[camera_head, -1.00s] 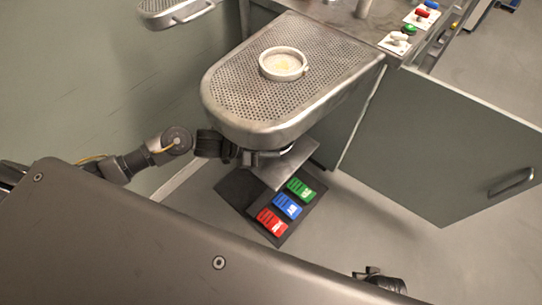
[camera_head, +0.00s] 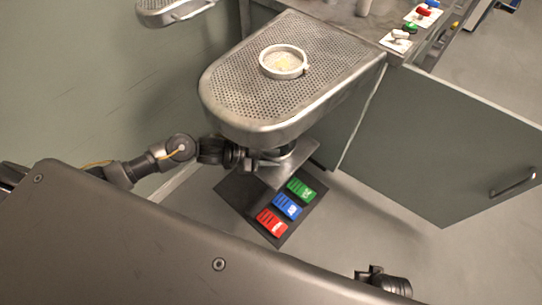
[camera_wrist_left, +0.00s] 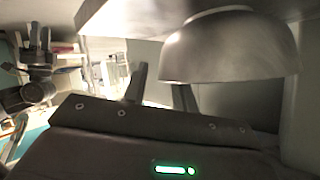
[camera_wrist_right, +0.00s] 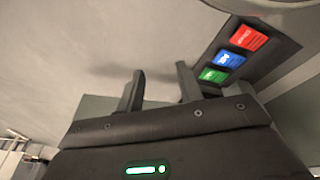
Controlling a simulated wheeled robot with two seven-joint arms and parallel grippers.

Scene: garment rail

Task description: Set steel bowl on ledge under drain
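The steel bowl (camera_wrist_left: 230,50) fills the upper right of the left wrist view. It appears upside down there, its foot against the pale ledge (camera_wrist_left: 125,12). In the head view the ledge (camera_head: 292,168) juts out below the perforated drain tray (camera_head: 235,85); the bowl is mostly hidden there by the tray and my gripper. My left gripper (camera_head: 248,160) is just under the tray's front edge. Its fingers are spread; one is beside the bowl, and the other's tip is hidden by the bowl wall. My right gripper (camera_wrist_right: 160,82) is open and empty, away from the ledge.
A pale ring-shaped dish (camera_head: 283,62) sits on the drain tray. A dark floor mat (camera_head: 240,190) with red, blue and green pedals (camera_head: 288,206) lies below the ledge. An open cabinet door (camera_head: 440,150) stands at the right. Coloured buttons are on the counter behind.

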